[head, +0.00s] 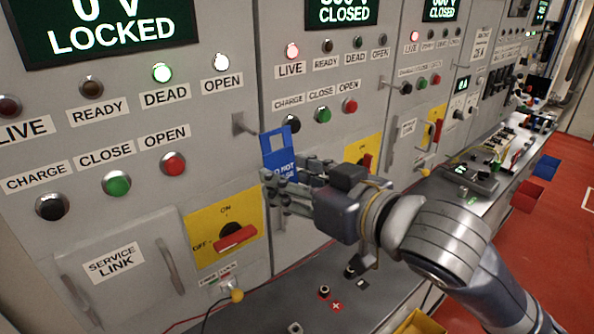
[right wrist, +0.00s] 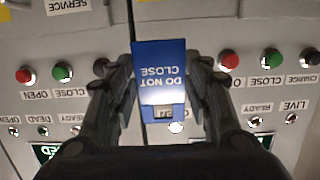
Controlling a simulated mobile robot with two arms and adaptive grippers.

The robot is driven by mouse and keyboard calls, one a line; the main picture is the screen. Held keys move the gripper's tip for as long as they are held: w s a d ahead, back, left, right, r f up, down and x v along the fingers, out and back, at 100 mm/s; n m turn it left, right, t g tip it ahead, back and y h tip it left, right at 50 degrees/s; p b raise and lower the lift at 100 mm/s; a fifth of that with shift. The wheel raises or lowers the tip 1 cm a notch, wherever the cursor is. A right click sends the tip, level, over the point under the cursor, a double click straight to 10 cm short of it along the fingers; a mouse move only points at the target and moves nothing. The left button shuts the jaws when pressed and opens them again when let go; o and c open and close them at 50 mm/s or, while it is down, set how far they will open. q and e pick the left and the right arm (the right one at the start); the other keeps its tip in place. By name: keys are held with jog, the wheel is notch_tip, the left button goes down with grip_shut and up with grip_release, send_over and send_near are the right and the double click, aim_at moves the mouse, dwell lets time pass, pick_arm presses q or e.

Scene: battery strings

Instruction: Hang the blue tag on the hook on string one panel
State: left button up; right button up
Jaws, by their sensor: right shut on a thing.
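The blue tag (head: 277,148) is held upright by its lower part in my right gripper (head: 287,188); its slot is at the top. In the right wrist view the tag (right wrist: 158,70) stands upside down between the two fingers, reading "DO NOT CLOSE". The small metal hook (head: 240,124) sticks out of the leftmost panel (head: 225,155), right of its OPEN button. The tag is right of the hook in the head view, apart from it in the picture; their depth gap is hard to judge. I cannot make out this hook in the wrist view. My left gripper is not in view.
A yellow rotary switch (head: 222,225) with a red handle is below the hook. A second panel (head: 305,150) with its own hook (head: 386,84) is to the right. A grey bench ledge (head: 330,290) runs below, with small connectors on it.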

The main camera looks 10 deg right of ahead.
jog(key=b+x, duration=0.1)
jog(key=x, duration=0.7)
jog(key=shift+r+b, duration=0.3)
dwell(0.5)
dwell(0.3)
jog(key=o, duration=1)
